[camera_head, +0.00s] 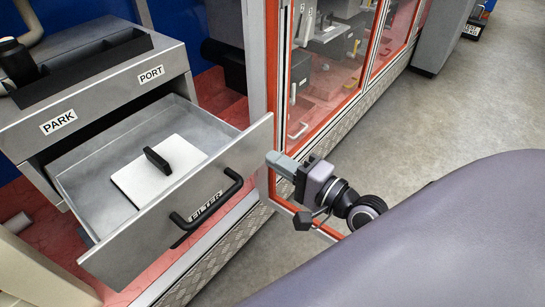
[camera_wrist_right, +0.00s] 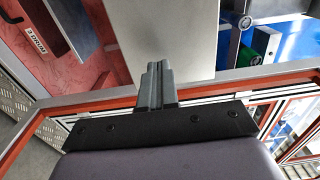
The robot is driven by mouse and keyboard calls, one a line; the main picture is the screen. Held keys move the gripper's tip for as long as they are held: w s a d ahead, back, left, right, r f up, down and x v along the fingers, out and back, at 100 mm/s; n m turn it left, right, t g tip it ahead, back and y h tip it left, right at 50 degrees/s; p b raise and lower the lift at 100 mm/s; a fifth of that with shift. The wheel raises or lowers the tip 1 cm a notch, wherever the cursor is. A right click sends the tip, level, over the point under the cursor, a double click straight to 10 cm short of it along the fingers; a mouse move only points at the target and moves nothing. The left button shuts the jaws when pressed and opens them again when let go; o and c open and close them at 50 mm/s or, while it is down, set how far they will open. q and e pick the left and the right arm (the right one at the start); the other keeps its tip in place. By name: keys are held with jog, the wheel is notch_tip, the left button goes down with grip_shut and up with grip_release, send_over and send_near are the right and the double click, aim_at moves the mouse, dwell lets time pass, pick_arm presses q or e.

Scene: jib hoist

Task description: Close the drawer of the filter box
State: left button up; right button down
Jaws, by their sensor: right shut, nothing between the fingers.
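A white plate (camera_head: 150,182) with a black grip (camera_head: 157,160) lies in the drawer. My right gripper (camera_head: 272,157) is shut and empty, its tips at the right end of the drawer front; I cannot tell whether they touch. In the right wrist view its shut fingers (camera_wrist_right: 158,78) point at a pale flat panel (camera_wrist_right: 165,38). My left gripper is not in view.
An orange-framed clear enclosure (camera_head: 330,60) stands behind my right gripper. A metal post (camera_head: 257,60) rises between it and the filter box. The grey floor (camera_head: 450,115) to the right is mostly clear. A black trough (camera_head: 85,67) sits on top of the box.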

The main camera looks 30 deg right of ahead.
jog(key=shift+x, duration=0.85)
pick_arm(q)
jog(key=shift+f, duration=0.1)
pick_arm(e)
jog(key=shift+w+a, duration=0.15)
jog(key=shift+w, duration=0.3)
send_near(195, 123)
jog(key=r, duration=0.1)
jog(key=w+r, duration=0.1)
jog(key=r, duration=0.2)
jog(key=shift+w+a, duration=0.2)
jog(key=shift+a, duration=0.05)
jog(key=b+x, duration=0.1)
jog(key=x, duration=0.6)
jog(key=shift+w+f+b, duration=0.15)
jog(key=shift+b, duration=0.15)
jog(key=shift+w+a, duration=0.25)
jog(key=shift+w, duration=0.35)
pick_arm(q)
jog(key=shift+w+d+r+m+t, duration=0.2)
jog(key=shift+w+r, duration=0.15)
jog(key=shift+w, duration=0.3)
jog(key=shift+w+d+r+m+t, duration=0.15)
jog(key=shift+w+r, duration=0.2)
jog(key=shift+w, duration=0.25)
pick_arm(e)
jog(key=shift+r, duration=0.35)
